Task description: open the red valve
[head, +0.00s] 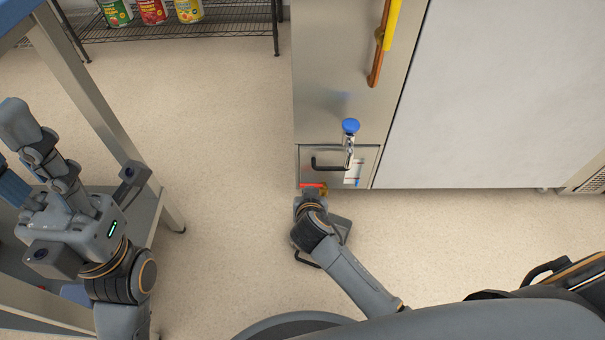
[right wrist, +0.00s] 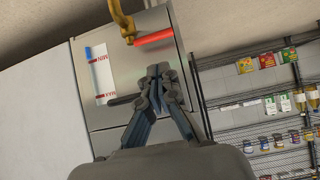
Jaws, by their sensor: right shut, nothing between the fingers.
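The red valve is a straight red lever on a brass fitting. Its lever (head: 314,186) shows in the head view at the foot of the steel cabinet, just above my right gripper. In the right wrist view the red lever (right wrist: 155,38) lies beyond and slightly above my right gripper's fingertips (right wrist: 158,72). Those fingers are shut together and empty, with a visible gap to the lever in that picture; contact cannot be told from the head view, where the fingers are mostly hidden. My left gripper (head: 12,150) is at the far left, its fingers apart and empty, away from the valve.
The steel cabinet (head: 340,85) carries a black handle (head: 325,165), a blue knob (head: 350,126) and a yellow-sleeved pipe (head: 391,25). A table (head: 90,90) stands close to my left arm. A wire shelf (head: 180,30) holds cans at the back. Floor between them is clear.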

